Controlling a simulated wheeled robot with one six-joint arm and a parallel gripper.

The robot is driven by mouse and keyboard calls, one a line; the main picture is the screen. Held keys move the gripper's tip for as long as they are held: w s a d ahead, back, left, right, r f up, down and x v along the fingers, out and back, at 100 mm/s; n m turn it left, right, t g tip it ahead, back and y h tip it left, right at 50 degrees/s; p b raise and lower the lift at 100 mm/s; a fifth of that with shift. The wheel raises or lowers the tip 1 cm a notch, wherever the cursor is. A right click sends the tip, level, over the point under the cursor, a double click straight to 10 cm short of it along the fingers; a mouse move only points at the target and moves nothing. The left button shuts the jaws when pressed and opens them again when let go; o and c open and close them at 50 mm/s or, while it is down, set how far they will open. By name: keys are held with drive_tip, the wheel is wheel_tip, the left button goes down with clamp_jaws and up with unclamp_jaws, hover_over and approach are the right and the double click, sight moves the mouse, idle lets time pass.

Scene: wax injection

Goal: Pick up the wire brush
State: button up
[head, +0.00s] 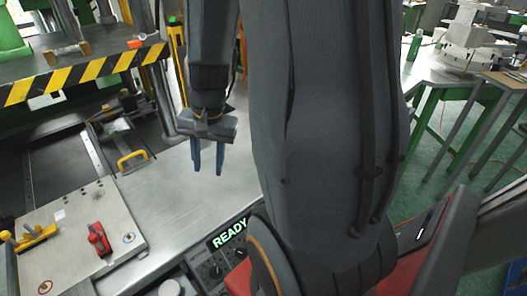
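My gripper (207,171) hangs over the bare metal worktop (172,205), fingers pointing down. Its two blue fingers are apart with nothing between them. I cannot pick out the wire brush for certain. A small tan-ended item (67,53) lies on the shelf with the yellow and black striped edge, at upper left, left of my gripper. It is too small to tell if it is the brush.
A yellow handle (132,160) stands left of my gripper. A metal plate (75,245) at lower left carries a red clamp (98,238) and a yellow one (35,238). An orange item (142,42) sits on the striped shelf (95,68). A lit READY panel (229,234) is below.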

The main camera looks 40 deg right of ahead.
drive_tip(key=d+m+t, duration=0.1)
drive_tip(key=d+m, duration=0.6)
drive_tip(key=d, duration=0.1)
drive_tip(key=s+d+f+m+t, duration=0.1)
drive_tip(key=d+m, duration=0.6)
drive_tip(key=d, duration=0.1)
drive_tip(key=s+d+f+m+p, duration=0.1)
drive_tip(key=d+m, duration=0.6)
drive_tip(key=d, duration=0.1)
drive_tip(key=shift+s+d+f+m+t+y, duration=0.1)
drive_tip(key=shift+d+f+m+t+y, duration=0.05)
drive_tip(key=shift+d+m+t+y, duration=0.2)
drive_tip(key=shift+f, duration=0.15)
drive_tip(key=x, duration=0.5)
drive_tip(key=p+x, duration=0.1)
drive_tip(key=x, duration=0.1)
drive_tip(key=shift+w, duration=0.45)
drive_tip(key=shift+f, duration=0.1)
drive_tip(key=shift+f, duration=0.25)
clamp_jaws()
